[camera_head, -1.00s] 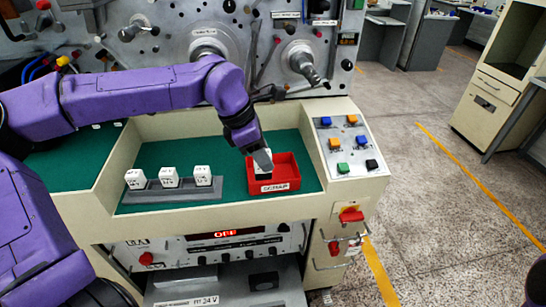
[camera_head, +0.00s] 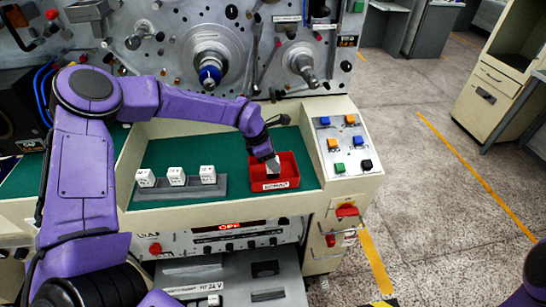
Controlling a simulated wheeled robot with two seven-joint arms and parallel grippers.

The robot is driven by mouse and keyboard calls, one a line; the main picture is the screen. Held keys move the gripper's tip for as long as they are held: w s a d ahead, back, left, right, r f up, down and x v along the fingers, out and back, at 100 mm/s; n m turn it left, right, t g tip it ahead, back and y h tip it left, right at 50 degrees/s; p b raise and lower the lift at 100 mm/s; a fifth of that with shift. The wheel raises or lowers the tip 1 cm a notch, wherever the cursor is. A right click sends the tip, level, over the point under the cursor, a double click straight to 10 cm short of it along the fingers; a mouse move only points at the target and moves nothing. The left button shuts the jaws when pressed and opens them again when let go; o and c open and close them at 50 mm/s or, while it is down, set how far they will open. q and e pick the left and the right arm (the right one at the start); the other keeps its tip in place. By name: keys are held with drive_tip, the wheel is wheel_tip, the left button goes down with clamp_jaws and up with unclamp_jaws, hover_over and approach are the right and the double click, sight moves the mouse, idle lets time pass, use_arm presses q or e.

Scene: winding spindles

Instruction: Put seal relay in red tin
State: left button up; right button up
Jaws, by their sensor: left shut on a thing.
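The red tin (camera_head: 289,179) is an open box with a white label on its front wall, at the right of the green work surface. My left gripper (camera_head: 272,165) points down inside the tin's opening. It is shut on a small pale thing, probably a relay, mostly hidden by the fingers. Three white cube relays (camera_head: 177,176) stand in a row on a grey rack (camera_head: 180,190), left of the tin. Their marks are too small to read, so I cannot tell which is the seal relay. My right gripper is out of view.
The green surface (camera_head: 232,155) is clear between rack and tin. A cream rim (camera_head: 140,217) surrounds it. A button panel (camera_head: 345,145) is right of the tin. Behind stands a grey machine face with spindles, one with a blue part (camera_head: 210,74).

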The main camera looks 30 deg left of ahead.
use_arm(q)
drive_tip(key=shift+f, duration=0.15)
drive_tip(key=o, duration=1.1)
drive_tip(key=shift+c, duration=0.2)
drive_tip(key=shift+r, duration=0.35)
drive_tip(key=b+v, duration=0.2)
drive_tip(key=v, duration=0.9)
drive_tip(key=shift+a+r+b, duration=0.25)
drive_tip(key=shift+b, duration=0.1)
drive_tip(key=shift+s, duration=0.15)
